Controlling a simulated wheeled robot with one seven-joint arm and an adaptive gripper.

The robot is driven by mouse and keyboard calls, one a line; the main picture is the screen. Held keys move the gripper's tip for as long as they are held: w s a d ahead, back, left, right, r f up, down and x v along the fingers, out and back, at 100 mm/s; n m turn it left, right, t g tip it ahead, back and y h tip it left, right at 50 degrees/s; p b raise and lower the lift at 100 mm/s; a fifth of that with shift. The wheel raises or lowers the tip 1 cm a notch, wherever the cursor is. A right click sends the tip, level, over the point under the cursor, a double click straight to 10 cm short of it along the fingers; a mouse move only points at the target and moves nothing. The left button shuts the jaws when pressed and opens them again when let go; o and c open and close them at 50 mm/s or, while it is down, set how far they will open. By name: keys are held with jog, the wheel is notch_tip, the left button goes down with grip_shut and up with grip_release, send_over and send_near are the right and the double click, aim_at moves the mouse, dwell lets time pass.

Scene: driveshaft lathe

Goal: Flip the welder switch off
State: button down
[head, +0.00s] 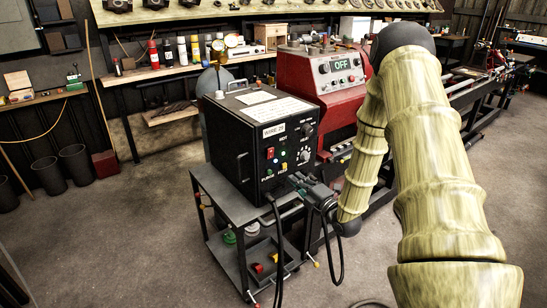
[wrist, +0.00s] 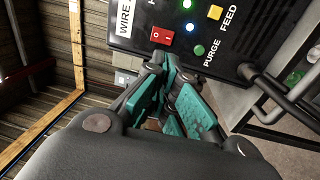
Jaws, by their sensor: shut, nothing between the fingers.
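The welder (head: 240,150) is a black box on a grey cart, with its control panel facing front right. Its red rocker switch (wrist: 161,36) sits near the panel's edge in the wrist view; a small red patch (head: 270,153) shows on the panel in the head view. Lit indicators show beside the switch. My gripper (wrist: 168,70) has teal finger pads and is shut and empty. Its tips are just below the switch in the wrist view; I cannot tell whether they touch the panel. In the head view my gripper (head: 306,186) is at the panel's lower right.
The grey cart (head: 212,187) carries the welder, with small items on its lower shelf. A red lathe (head: 345,97) with an "OFF" display stands right behind. Black cables hang in front of the cart. The floor (head: 130,225) at left is clear.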

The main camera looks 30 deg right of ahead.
jog(key=shift+d+r, duration=0.2)
jog(key=shift+r, duration=0.15)
jog(key=p, duration=0.3)
send_near(269, 152)
jog(key=w, duration=0.7)
jog(key=shift+a+r, duration=0.3)
